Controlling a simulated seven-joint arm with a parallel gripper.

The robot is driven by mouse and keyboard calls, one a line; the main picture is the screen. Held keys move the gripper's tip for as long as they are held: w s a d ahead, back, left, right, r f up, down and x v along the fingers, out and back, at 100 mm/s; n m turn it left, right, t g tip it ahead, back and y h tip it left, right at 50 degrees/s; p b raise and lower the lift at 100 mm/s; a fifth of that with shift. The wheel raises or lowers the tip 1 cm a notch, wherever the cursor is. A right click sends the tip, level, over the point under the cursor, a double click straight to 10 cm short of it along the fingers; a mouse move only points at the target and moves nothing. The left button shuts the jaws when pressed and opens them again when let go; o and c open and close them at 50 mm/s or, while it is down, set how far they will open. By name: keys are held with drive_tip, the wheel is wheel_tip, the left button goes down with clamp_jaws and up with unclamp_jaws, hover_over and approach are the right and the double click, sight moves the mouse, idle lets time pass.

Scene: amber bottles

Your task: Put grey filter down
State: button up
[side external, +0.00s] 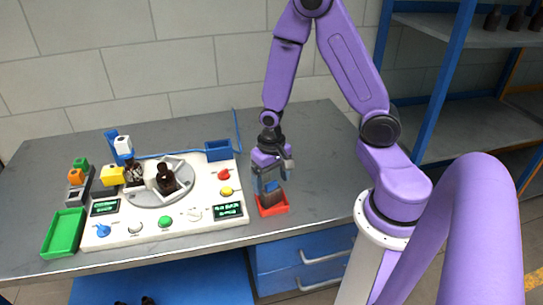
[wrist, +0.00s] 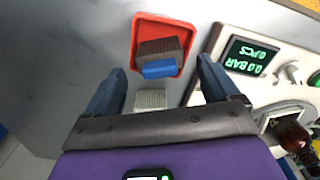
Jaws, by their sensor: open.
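A dark grey ribbed block (wrist: 160,48), which seems to be the grey filter, sits in a small red tray (wrist: 139,38) in the wrist view. A blue part (wrist: 159,69) shows on its near side. A small pale ribbed piece (wrist: 150,98) shows nearer to me, between my fingers; I cannot tell whether it belongs to the block. My gripper (wrist: 162,72) is open, its fingers apart on either side with gaps. In the side view my gripper (side external: 271,186) points down just above the red tray (side external: 276,210), and its fingers partly hide the block.
The white console (side external: 150,232) with a round turntable and an amber bottle (side external: 166,180) stands left of the tray. Coloured blocks, a green tray (side external: 64,234) and a blue bin (side external: 218,150) are around it. The bench is clear behind and to the right.

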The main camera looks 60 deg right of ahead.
wheel_tip(320, 180, up, 10)
drive_tip(key=s+a+r+n, duration=0.3)
drive_tip(key=s+a+n, duration=0.1)
drive_tip(key=s+n, duration=0.3)
drive_tip(key=s+a+r+n, duration=0.3)
drive_tip(key=s+a+n, duration=0.2)
drive_tip(key=s+n, duration=0.3)
drive_tip(key=shift+s+r+n, duration=0.3)
drive_tip(key=shift+n, duration=0.8)
